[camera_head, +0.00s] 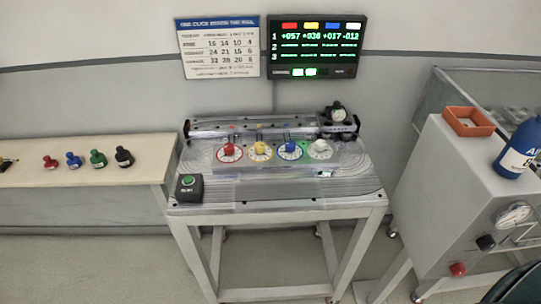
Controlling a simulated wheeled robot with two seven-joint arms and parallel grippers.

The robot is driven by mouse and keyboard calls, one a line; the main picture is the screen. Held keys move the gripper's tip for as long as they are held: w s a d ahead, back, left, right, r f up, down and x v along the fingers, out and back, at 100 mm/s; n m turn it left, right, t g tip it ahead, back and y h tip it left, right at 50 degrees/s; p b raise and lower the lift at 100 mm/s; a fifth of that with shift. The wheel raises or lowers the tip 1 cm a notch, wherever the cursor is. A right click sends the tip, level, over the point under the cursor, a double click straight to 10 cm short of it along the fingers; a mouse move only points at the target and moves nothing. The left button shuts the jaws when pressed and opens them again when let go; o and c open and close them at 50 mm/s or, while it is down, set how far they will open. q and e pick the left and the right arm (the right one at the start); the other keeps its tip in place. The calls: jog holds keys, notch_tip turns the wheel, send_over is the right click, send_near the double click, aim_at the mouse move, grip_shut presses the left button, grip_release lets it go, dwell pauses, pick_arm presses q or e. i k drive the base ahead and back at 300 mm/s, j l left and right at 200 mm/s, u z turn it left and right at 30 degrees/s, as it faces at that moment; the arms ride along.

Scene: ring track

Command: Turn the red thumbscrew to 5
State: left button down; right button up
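The red thumbscrew (229,149) stands on a white round dial with a red rim, at the left end of a row on the grey fixture table (275,193). To its right are a yellow thumbscrew (260,147), a blue thumbscrew (290,147) and a white thumbscrew (320,147), each on its own dial. The dial marks are too small to read, so I cannot tell where the red one points. Neither of my grippers is in view.
A green button box (188,187) sits at the table's front left. A gauge (338,114) stands at back right. A lit display (317,47) and a printed chart (219,47) hang behind. A side bench (80,173) holds several coloured knobs. A grey cabinet (440,190) stands right.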

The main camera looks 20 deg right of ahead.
aim_at(229, 148)
jog(key=j, duration=0.4)
jog(key=i+j, duration=0.15)
jog(key=j, duration=0.3)
jog(key=z, duration=1.65)
